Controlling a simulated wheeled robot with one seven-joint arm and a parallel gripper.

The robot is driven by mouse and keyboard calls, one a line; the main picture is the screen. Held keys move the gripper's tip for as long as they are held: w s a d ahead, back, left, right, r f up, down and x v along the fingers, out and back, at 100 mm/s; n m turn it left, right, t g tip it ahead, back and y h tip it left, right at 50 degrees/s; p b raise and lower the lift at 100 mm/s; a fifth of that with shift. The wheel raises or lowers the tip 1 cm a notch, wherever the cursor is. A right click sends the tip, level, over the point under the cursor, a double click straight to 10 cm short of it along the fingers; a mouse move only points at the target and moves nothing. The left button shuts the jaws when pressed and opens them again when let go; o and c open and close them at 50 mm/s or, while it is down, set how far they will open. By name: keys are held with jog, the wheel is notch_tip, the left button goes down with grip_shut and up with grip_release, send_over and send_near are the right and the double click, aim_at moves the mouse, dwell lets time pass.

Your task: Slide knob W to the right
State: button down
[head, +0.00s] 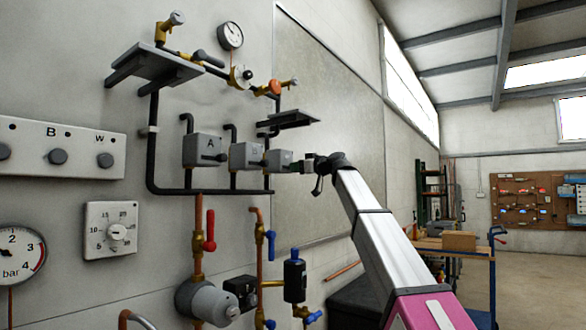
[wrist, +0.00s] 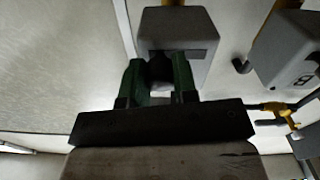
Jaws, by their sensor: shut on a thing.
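The letter W stands on the white panel (head: 30,135) at the left of the head view, above a dark round knob (head: 105,160). My gripper (head: 298,166) is far to the right of that panel, at the third grey box (head: 276,157) in the row of boxes. In the wrist view its green fingers (wrist: 158,68) are shut on a dark knob (wrist: 159,72) on the front of that grey box (wrist: 175,24). The box's letter is not visible, so I cannot tell whether this knob is labelled W.
Boxes A (head: 203,147) and B (head: 246,154) stand left of my gripper, among dark pipes. A small dark shelf (head: 290,119) is just above. Red-handled (head: 210,230) and blue-handled (head: 271,247) valves sit below. Bare wall lies to the right.

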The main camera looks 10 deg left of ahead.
jog(key=shift+w+d, duration=0.1)
jog(key=shift+w, duration=0.1)
jog(key=c, duration=0.9)
grip_release()
jog(key=shift+d, duration=0.1)
jog(key=v, duration=1)
jog(key=shift+s+d, duration=0.15)
jog(key=shift+d, duration=0.15)
